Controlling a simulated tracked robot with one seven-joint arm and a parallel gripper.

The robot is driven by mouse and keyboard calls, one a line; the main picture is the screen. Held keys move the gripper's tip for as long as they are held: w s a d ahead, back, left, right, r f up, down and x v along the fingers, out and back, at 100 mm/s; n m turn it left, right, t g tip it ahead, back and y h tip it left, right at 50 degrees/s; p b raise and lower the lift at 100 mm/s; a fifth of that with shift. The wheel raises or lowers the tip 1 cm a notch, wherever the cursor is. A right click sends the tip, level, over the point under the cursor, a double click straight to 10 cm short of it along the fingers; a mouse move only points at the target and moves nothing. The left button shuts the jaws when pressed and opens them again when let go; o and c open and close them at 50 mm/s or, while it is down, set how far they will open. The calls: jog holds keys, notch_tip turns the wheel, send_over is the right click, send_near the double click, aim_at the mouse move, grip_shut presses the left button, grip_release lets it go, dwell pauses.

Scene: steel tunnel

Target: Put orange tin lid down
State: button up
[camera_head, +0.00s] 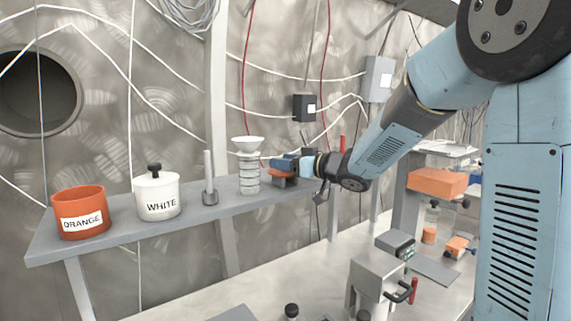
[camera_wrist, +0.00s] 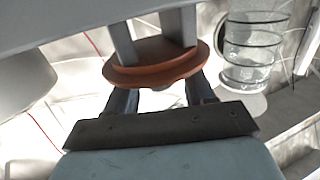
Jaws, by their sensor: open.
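The orange tin lid (camera_head: 285,182) is a reddish-orange disc at the right part of the grey shelf (camera_head: 120,231). It is directly below my gripper (camera_head: 285,164). I cannot tell from the head view whether it rests flat on the shelf or is slightly above it. In the wrist view, the lid (camera_wrist: 155,74) lies across my gripper (camera_wrist: 155,40), whose two grey fingers stand apart on either side of the lid's middle. My gripper is open. The orange tin (camera_head: 81,214), labelled ORANGE, stands open at the shelf's left end.
A white tin (camera_head: 158,197) labelled WHITE has its lid on. A grey post (camera_head: 209,181) and a clear ribbed column with a white funnel (camera_head: 249,170) stand close left of my gripper. The tunnel wall is behind the shelf. A valve block (camera_head: 378,282) stands on the lower bench.

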jog(key=shift+r, duration=0.45)
jog(key=s+d+m+t+h, duration=0.2)
jog(key=s+d+m+h, duration=0.2)
jog(key=s+d+h, duration=0.55)
jog(key=s+d+m+t+h, duration=0.1)
jog(key=s+d+m+h, duration=0.35)
jog(key=d, duration=0.95)
jog(key=s+a+f+m+g, duration=0.1)
jog(key=s+f+g, duration=0.3)
jog(key=s, duration=0.6)
jog(key=s+a+f+m+g, duration=0.1)
jog(key=s+f+g, duration=0.3)
jog(key=s, duration=0.6)
jog(key=shift+a, duration=0.25)
jog(key=shift+s, duration=0.1)
